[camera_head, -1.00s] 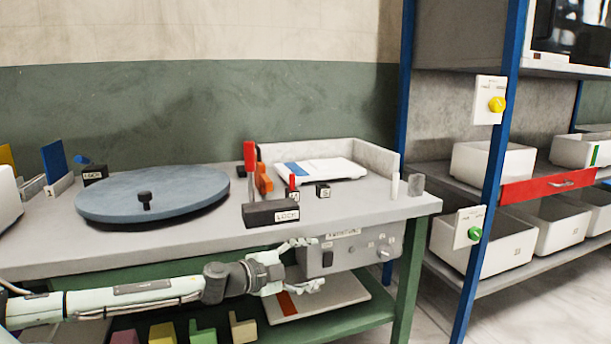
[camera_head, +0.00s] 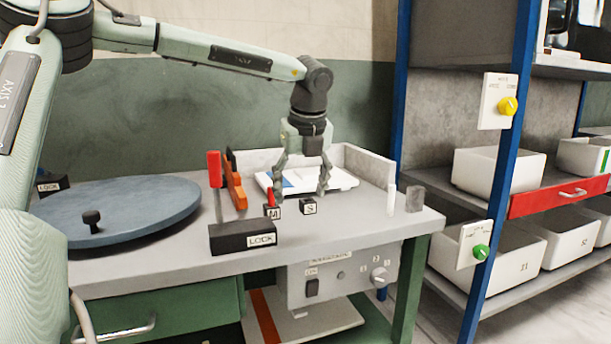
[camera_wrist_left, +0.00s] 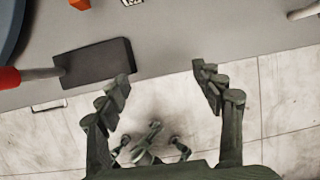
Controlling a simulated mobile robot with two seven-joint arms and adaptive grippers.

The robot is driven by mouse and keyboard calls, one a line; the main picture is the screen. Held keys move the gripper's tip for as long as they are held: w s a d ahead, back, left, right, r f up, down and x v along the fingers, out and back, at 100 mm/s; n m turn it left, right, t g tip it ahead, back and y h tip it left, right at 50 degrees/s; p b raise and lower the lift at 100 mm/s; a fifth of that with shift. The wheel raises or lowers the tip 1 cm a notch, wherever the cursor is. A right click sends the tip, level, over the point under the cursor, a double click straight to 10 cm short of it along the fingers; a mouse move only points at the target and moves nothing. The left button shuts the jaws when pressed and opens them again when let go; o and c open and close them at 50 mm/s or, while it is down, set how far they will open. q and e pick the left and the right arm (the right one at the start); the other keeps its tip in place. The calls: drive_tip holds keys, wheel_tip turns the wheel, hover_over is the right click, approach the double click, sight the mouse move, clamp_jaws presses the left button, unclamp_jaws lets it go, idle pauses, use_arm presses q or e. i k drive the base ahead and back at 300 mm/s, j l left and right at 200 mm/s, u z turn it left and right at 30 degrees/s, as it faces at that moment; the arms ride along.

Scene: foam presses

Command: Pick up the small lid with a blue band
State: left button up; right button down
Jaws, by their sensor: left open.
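The small white lid with a blue band (camera_head: 343,180) lies flat on the bench top, in front of the low grey back wall. Its blue band shows near its left end, partly covered by a finger. My left gripper (camera_head: 300,192) points down with its fingers spread, overlapping the lid in the head view. Its tips appear near the lid's front edge; their height above the bench is unclear. In the left wrist view the open, empty fingers (camera_wrist_left: 162,75) are over the bench edge and floor, and the lid is not seen. My right gripper is not in view.
A black LOCK block (camera_head: 242,238) with a red-handled lever (camera_head: 215,170) and an orange clamp (camera_head: 236,186) stand left of the gripper. Small M (camera_head: 272,211) and S (camera_head: 308,207) blocks sit in front. A blue-grey disc (camera_head: 130,205) fills the bench's left.

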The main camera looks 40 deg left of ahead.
sight(302, 179)
drive_tip(key=i+j, duration=0.9)
drive_tip(key=j, duration=0.2)
